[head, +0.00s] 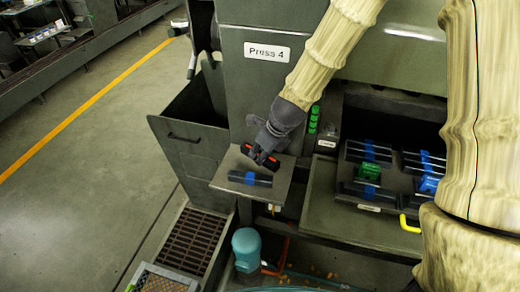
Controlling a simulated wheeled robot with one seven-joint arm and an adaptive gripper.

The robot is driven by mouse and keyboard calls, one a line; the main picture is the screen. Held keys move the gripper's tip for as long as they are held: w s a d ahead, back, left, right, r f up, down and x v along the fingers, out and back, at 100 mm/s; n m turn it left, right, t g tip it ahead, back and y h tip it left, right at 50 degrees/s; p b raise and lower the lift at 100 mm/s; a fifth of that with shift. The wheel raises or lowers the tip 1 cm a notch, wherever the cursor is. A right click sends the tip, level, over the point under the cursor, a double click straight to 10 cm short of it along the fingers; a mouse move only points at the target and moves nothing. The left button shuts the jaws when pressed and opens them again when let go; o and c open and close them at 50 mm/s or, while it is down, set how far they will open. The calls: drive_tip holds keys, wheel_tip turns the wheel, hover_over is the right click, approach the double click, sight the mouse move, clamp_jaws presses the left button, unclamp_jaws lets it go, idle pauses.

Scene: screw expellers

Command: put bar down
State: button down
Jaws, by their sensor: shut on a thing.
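The bar (234,175) is a short dark cylinder with a blue band around its middle. It lies level over the small grey shelf (222,186) on the front of the machine; I cannot tell whether it touches the shelf. My gripper (262,168), dark with red parts, reaches down from above and is shut on the bar. Its fingertips are dark and hard to make out against the bar.
A "Press 4" sign (267,53) is on the machine. A tray (358,208) at right holds blue-banded dark pieces and a green block (370,171). A yellow handle (409,224) sticks out below. A teal motor (246,248) and a floor grate (190,243) are lower left.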

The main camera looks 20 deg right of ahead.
drive_tip(key=w, duration=0.1)
drive_tip(key=w+p, duration=0.1)
drive_tip(key=w, duration=0.1)
drive_tip(key=shift+w+d+f, duration=0.15)
drive_tip(key=shift+d, duration=0.2)
drive_tip(key=shift+f+p, duration=0.7)
drive_tip(key=shift+f, duration=1.05)
drive_tip(key=shift+f, duration=0.1)
drive_tip(key=c, duration=1.2)
unclamp_jaws()
drive_tip(key=b+v, duration=0.2)
drive_tip(key=v, duration=1)
